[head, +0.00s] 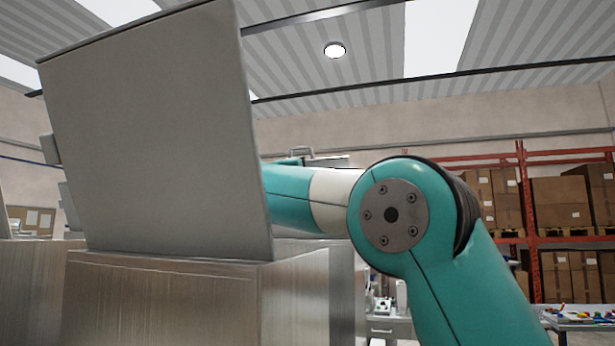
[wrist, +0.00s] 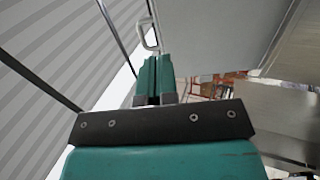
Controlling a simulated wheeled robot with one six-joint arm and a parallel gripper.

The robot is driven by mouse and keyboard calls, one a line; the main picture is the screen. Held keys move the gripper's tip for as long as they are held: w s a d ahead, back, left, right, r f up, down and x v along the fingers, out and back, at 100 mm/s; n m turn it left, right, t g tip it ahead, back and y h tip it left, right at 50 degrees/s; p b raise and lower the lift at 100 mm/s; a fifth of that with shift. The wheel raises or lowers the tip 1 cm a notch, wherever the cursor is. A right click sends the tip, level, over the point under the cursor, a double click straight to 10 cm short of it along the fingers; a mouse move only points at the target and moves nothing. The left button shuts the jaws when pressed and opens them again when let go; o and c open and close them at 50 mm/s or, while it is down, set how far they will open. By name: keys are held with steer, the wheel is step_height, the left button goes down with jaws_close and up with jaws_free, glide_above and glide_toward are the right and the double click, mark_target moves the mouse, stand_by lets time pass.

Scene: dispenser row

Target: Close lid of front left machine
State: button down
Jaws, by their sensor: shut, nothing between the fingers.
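In the head view a machine (head: 190,300) with a brushed metal body stands at the left, and its grey lid (head: 155,135) is open and stands steeply upright. My teal arm reaches behind this lid, which hides my gripper there. In the wrist view my gripper (wrist: 155,62) is shut and empty. A light grey panel (wrist: 215,35), which looks like the lid, is just ahead and to the right of the fingers. A handle (wrist: 149,35) on its edge is close beyond the fingertips. I cannot tell whether the fingers touch the panel.
Another machine body (head: 25,285) stands at the far left, partly hidden. Behind my arm a further handle (head: 301,151) shows on something partly covered. A red rack with boxes (head: 560,203) and a table with small items (head: 585,318) are in the right background.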

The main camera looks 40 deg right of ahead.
mark_target(320, 163)
steer(key=p+x, duration=0.3)
steer(key=x, duration=0.1)
steer(key=p+x, duration=0.3)
steer(key=x, duration=0.1)
steer(key=p+x, duration=0.3)
steer(key=x, duration=0.1)
steer(key=shift+s+r, duration=0.15)
steer(key=shift+r, duration=0.25)
steer(key=shift+w+d+p, duration=0.45)
steer(key=shift+d, duration=0.15)
